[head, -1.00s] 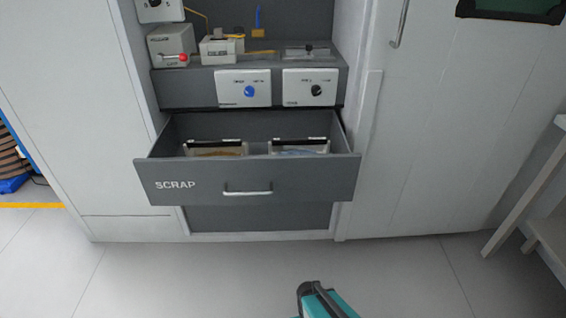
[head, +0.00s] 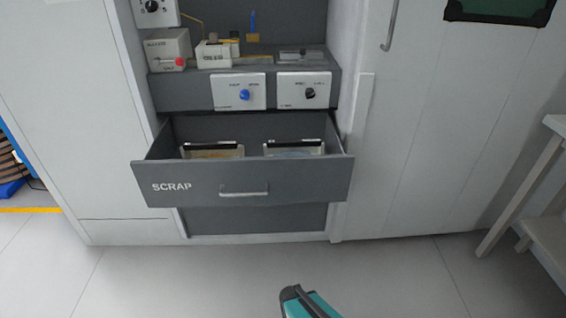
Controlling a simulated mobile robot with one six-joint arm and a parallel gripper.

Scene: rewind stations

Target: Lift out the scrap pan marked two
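A grey drawer (head: 205,184) marked SCRAP stands open in the middle of the cabinet. Two light pans with dark top bars sit in it side by side, a left pan (head: 212,153) and a right pan (head: 294,148). Their lower parts are hidden behind the drawer front. I cannot read a number on either pan. Part of my arm, teal and dark grey, shows at the bottom edge, well in front of the drawer. I cannot make out my gripper's fingertips.
Above the drawer is a grey shelf (head: 182,93) with two white panels, one with a blue knob (head: 244,95) and one with a black knob (head: 310,93). Small devices stand on it. A white table (head: 545,175) is at the right. The floor (head: 180,280) before the drawer is clear.

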